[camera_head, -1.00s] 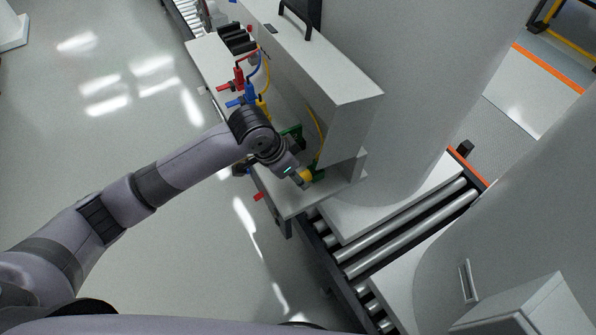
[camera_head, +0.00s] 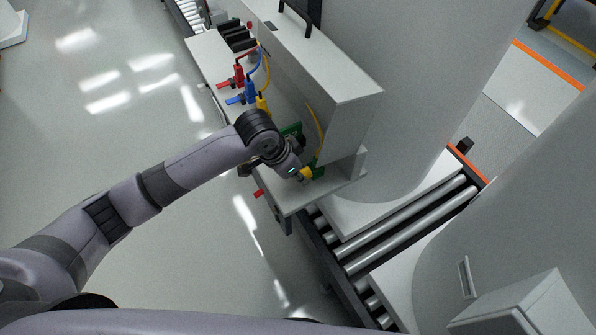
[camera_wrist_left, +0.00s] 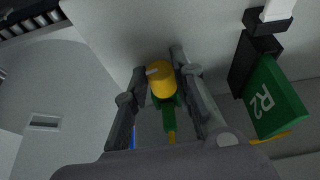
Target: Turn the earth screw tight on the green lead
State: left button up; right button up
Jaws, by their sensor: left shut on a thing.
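My left gripper (camera_wrist_left: 158,72) has its fingers on both sides of a yellow knob (camera_wrist_left: 161,84), which I take to be the earth screw, and is shut on it. The knob has a pale mark on its face. A green part of the lead (camera_wrist_left: 168,115) shows just below it, between the fingers. In the head view the yellow knob (camera_head: 305,174) and the green lead end (camera_head: 318,172) are at the near end of the white shelf, beside my left gripper (camera_head: 301,176). The fingers hide part of the contact. My right gripper is out of view.
A green block marked R2 (camera_wrist_left: 272,98) stands right of the fingers in the wrist view. Red (camera_head: 238,76) and blue (camera_head: 250,92) plugs with leads stand farther along the shelf (camera_head: 205,48). A grey cabinet (camera_head: 335,75) and roller conveyor (camera_head: 400,235) lie to the right.

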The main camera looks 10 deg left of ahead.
pick_arm(q)
grip_shut()
jog(key=shift+s+d+m+t+y, duration=0.1)
jog(key=shift+s+m+t+y, duration=0.15)
jog(key=shift+t+y, duration=0.7)
jog(key=shift+t, duration=0.25)
jog(key=shift+f, duration=0.1)
jog(key=o, duration=0.8)
grip_release()
jog(key=v, duration=1.2)
jog(key=shift+w, duration=0.15)
